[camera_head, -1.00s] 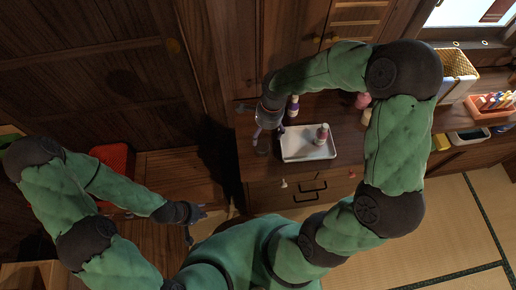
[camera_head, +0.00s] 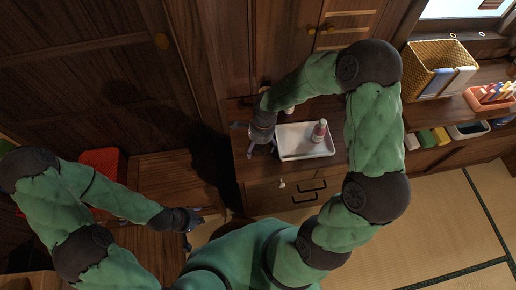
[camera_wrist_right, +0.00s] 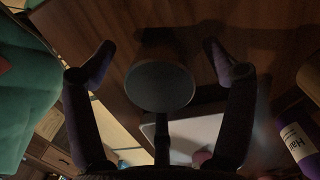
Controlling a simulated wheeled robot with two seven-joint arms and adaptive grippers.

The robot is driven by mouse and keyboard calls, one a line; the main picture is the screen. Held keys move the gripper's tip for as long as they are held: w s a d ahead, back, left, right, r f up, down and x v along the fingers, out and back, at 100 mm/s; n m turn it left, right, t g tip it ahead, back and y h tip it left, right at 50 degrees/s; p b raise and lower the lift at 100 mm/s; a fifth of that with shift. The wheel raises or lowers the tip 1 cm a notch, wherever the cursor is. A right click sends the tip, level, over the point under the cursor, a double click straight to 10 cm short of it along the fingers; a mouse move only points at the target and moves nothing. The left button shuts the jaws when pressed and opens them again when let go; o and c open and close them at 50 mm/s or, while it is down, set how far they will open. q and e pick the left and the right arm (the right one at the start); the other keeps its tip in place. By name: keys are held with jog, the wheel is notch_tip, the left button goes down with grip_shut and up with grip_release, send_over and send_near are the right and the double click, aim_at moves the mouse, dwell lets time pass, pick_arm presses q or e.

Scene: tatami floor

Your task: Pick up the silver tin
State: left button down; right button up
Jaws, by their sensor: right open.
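The silver tin shows in the right wrist view as a round grey top (camera_wrist_right: 160,87), dim in shadow, on the dark wooden cabinet top. My right gripper (camera_wrist_right: 158,50) is open, with one finger on each side of the tin and gaps between. In the head view my right gripper (camera_head: 261,151) points down at the cabinet's left end, beside the white tray, and hides most or all of the tin. My left gripper (camera_head: 193,224) looks open and empty, low over the left side, away from the tin.
A white tray (camera_head: 290,153) with a small bottle (camera_head: 319,131) lies just right of my right gripper. A wicker basket (camera_head: 425,62) and an orange holder (camera_head: 482,103) stand further right.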

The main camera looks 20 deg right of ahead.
jog(key=c, duration=1.3)
jog(key=shift+r, duration=0.15)
